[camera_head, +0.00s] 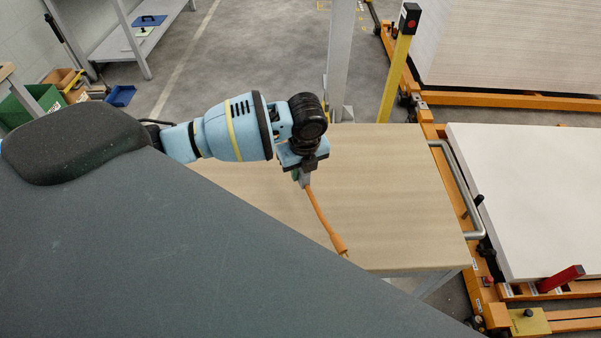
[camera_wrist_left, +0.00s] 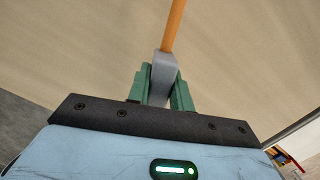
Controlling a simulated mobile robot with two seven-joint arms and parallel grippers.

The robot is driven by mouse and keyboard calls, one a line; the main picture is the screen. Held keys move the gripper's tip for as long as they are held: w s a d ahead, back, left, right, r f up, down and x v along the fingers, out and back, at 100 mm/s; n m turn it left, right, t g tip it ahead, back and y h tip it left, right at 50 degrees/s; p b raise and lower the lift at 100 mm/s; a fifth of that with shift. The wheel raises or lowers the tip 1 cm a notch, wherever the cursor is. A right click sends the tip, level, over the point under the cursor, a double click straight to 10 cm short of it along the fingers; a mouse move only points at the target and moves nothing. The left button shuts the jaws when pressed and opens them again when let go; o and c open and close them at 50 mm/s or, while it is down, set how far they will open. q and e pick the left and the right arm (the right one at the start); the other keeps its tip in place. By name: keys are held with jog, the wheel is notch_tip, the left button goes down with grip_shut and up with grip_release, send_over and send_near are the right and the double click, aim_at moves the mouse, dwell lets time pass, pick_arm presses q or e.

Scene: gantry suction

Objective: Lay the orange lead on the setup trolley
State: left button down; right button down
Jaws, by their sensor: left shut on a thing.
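My left gripper (camera_head: 303,178) is over the wooden top of the setup trolley (camera_head: 390,180). It is shut on the grey end piece of the orange lead (camera_head: 322,215). The lead runs from the jaws toward the lower right, and its thicker orange end (camera_head: 341,246) shows over the near part of the top. I cannot tell whether that end touches the wood. In the left wrist view the green fingers (camera_wrist_left: 158,88) grip the grey end piece from both sides, with the orange lead (camera_wrist_left: 174,25) leading away. My right gripper is not in view.
A metal handle (camera_head: 460,190) is at the trolley's right end. Beyond it a white panel (camera_head: 530,190) lies on an orange frame. A grey post (camera_head: 339,60) and a yellow post (camera_head: 397,75) stand behind the trolley. The visible trolley top is otherwise clear.

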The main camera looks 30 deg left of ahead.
aim_at(300, 172)
pick_arm(q)
jog(key=shift+w+a, duration=0.25)
jog(key=shift+w, duration=0.05)
jog(key=f, duration=0.2)
jog(key=shift+w+a+f, duration=0.35)
jog(key=shift+a, duration=0.05)
jog(key=shift+f, duration=0.45)
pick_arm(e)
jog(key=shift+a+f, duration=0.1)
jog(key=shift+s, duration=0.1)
pick_arm(q)
jog(key=shift+f, duration=0.15)
jog(key=c, duration=1.3)
grip_release()
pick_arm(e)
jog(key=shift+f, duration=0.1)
pick_arm(q)
jog(key=shift+o, duration=0.2)
jog(key=shift+r, duration=0.45)
jog(key=r, duration=0.3)
jog(key=d+r, duration=0.1)
jog(key=r, duration=0.3)
jog(key=s+r+p, duration=0.1)
jog(key=r, duration=0.3)
jog(key=shift+d+r, duration=0.15)
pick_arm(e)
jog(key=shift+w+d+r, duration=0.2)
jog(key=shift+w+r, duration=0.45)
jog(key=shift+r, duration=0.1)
